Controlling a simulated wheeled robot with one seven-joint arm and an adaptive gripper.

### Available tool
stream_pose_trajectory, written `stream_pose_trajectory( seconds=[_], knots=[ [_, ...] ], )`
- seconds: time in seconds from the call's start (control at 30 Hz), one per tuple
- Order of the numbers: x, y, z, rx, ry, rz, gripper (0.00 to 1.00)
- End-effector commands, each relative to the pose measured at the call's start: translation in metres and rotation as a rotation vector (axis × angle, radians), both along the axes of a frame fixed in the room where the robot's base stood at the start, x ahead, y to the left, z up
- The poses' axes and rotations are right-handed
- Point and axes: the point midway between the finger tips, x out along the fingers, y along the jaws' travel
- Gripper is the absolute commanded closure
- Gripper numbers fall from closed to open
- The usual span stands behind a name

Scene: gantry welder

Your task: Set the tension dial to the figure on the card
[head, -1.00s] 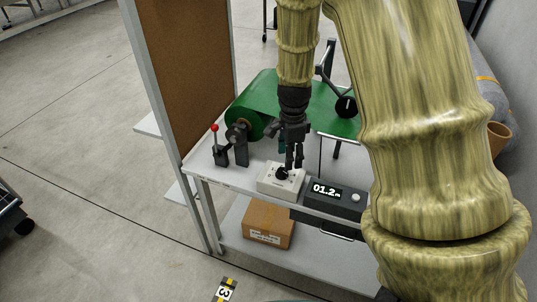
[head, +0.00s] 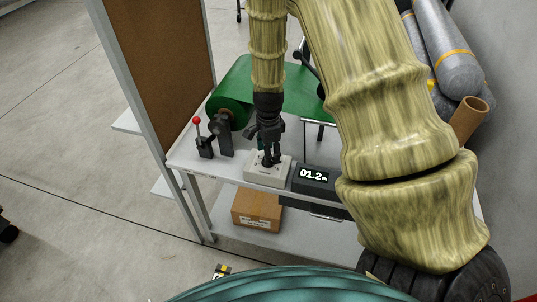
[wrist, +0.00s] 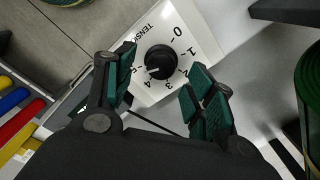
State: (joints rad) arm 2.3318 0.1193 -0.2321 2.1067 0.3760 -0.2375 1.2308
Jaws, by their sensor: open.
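The tension dial is a black round knob (wrist: 160,62) on a white box (head: 254,171) at the bench's front edge. In the wrist view its face shows "TENSION" and figures from 0 up. The knob's white mark points to the lower left, near the 4; the exact setting is hard to read. My gripper (head: 268,159) points down over the box. In the wrist view its green-padded fingers (wrist: 163,75) are open, one on each side of the knob, with visible gaps. I see no card with a readable figure.
Right of the box, a dark unit (head: 315,179) displays "01.2". To the left stand a red-knobbed lever (head: 203,145) and a green roll (head: 229,108). A brown carton (head: 257,208) sits on the lower shelf. A bare cork board (head: 150,70) stands at left.

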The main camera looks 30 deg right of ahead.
Motion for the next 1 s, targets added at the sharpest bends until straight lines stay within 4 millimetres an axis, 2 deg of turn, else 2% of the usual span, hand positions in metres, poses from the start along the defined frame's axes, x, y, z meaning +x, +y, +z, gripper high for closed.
stream_pose_trajectory(
  seconds=[0.3,0.67,0.9,0.93,1.0],
  knots=[
    [-0.001,-0.001,-0.023,0.001,0.002,-0.002,0.45],
    [-0.001,-0.001,-0.026,0.0,0.0,-0.002,0.45],
    [-0.001,-0.001,-0.025,0.0,0.0,-0.002,0.87],
    [-0.001,-0.001,-0.025,0.0,0.0,-0.002,0.91],
    [-0.001,-0.001,-0.025,0.0,0.0,-0.002,0.91]
  ],
)
